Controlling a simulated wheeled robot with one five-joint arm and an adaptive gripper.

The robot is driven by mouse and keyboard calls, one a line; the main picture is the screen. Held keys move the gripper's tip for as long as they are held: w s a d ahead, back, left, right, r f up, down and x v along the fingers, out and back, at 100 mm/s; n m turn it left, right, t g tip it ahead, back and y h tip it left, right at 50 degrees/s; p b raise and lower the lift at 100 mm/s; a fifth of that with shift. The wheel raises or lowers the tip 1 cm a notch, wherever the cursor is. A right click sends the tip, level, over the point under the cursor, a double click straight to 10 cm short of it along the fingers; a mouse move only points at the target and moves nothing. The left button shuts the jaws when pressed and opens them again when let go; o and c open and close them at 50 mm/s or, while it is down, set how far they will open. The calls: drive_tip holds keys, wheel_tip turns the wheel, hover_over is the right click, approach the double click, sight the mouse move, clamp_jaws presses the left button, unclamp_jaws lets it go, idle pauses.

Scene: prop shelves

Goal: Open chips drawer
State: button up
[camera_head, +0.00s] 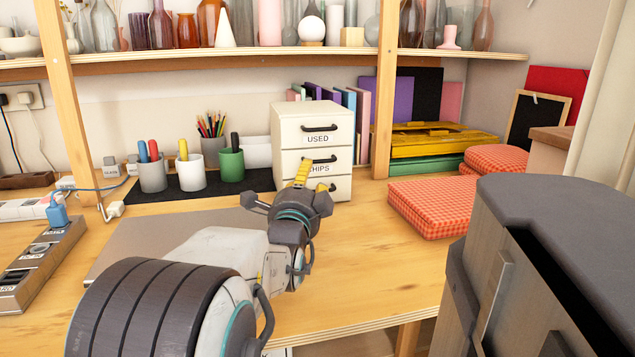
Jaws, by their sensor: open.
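A small cream drawer cabinet (285,125) stands on the wooden desk near the middle of the view. Its top drawer is labelled "USED" (318,140). The chips drawer (340,167) is in the middle, with a dark handle (325,159) above its partly covered "CHIPS" label. A lower drawer has another dark handle, partly covered by my arm. All the drawers look closed. My gripper (289,203) is open in front of the cabinet, covering its lower left part. Whether it touches the cabinet is hard to tell from this view.
Pen cups (192,173) stand on a dark mat left of the cabinet. Books (362,120) stand behind it. Red checked cushions (433,203) lie to the right. A shelf (250,54) with vases runs above. Bare desk (375,265) lies right of my arm.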

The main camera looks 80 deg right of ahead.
sight(318, 165)
drive_tip(key=shift+s+d+r+b, duration=0.2)
drive_tip(key=shift+d+b, duration=0.5)
drive_tip(key=shift+d, duration=0.5)
drive_tip(key=shift+s+d+r+b, duration=0.15)
drive_tip(key=shift+d+b, duration=0.5)
drive_tip(key=shift+d, duration=0.6)
drive_tip(key=shift+s+d+r+b, duration=0.2)
drive_tip(key=shift+d+b, duration=0.5)
drive_tip(key=shift+d, duration=0.5)
drive_tip(key=shift+o, duration=0.3)
clamp_jaws()
